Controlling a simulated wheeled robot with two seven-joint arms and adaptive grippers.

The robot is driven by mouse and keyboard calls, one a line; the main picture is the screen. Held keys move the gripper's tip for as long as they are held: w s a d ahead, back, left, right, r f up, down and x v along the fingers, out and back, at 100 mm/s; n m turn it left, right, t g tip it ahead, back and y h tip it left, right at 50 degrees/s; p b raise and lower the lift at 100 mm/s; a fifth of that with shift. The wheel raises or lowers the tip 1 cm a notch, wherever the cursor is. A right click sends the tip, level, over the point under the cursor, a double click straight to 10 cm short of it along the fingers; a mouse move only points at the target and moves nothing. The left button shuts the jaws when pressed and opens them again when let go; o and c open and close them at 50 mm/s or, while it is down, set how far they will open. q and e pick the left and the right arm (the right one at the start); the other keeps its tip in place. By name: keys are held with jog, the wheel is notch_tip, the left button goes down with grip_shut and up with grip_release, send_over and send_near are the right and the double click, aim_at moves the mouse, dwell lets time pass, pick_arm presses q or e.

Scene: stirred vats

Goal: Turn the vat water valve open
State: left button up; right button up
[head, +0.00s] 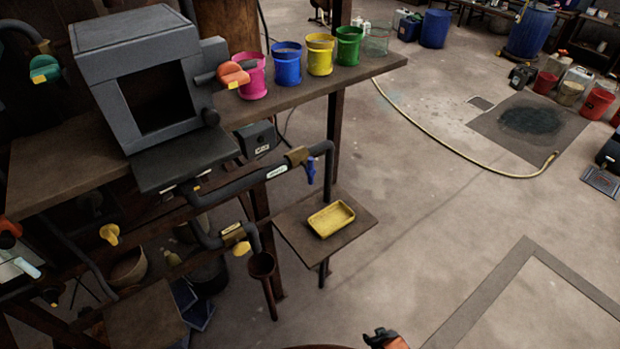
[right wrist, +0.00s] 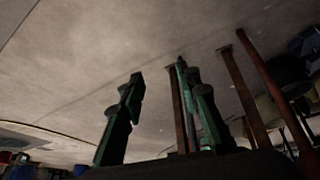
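A grey box-shaped vat (head: 150,75) with a dark square opening stands on a bench at the left. An orange-handled valve (head: 233,75) sticks out of its right side. Below it, dark pipes carry a valve with a blue handle (head: 310,170) pointing down and a valve with a yellow handle (head: 241,248). The labels are too small to read, so I cannot tell which is the water valve. My right gripper (head: 385,337) shows at the bottom edge, apart from all valves. In the right wrist view its fingers (right wrist: 165,95) are spread and empty. My left gripper is out of view.
A yellow tray (head: 331,219) sits on a small shelf beneath the blue handle. A brown funnel (head: 261,266) stands under the lower pipe. Pink, blue, yellow and green buckets (head: 319,55) line the bench (head: 300,88).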

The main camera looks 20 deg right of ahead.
jog(key=w+r+t, duration=0.1)
jog(key=w+r, duration=0.3)
jog(key=r, duration=0.5)
jog(key=w+a+r+t, duration=0.15)
jog(key=w+r, duration=0.25)
jog(key=r, duration=0.5)
jog(key=w+d+r+t, duration=0.1)
jog(key=w+r+t, duration=0.1)
jog(key=w+r, duration=0.5)
jog(key=n+t+y, duration=0.6)
jog(key=t+y, duration=0.4)
jog(key=y, duration=0.2)
send_near(310, 170)
jog(key=w+r, duration=0.2)
jog(key=w, duration=0.1)
jog(key=x, duration=0.5)
jog(key=p+x, duration=0.1)
jog(key=x, duration=0.1)
jog(key=shift+w+a+f, duration=0.1)
jog(key=shift+a+f, duration=0.25)
jog(key=shift+a, duration=0.15)
jog(key=shift+c, duration=0.2)
grip_shut()
jog(key=shift+g, duration=0.25)
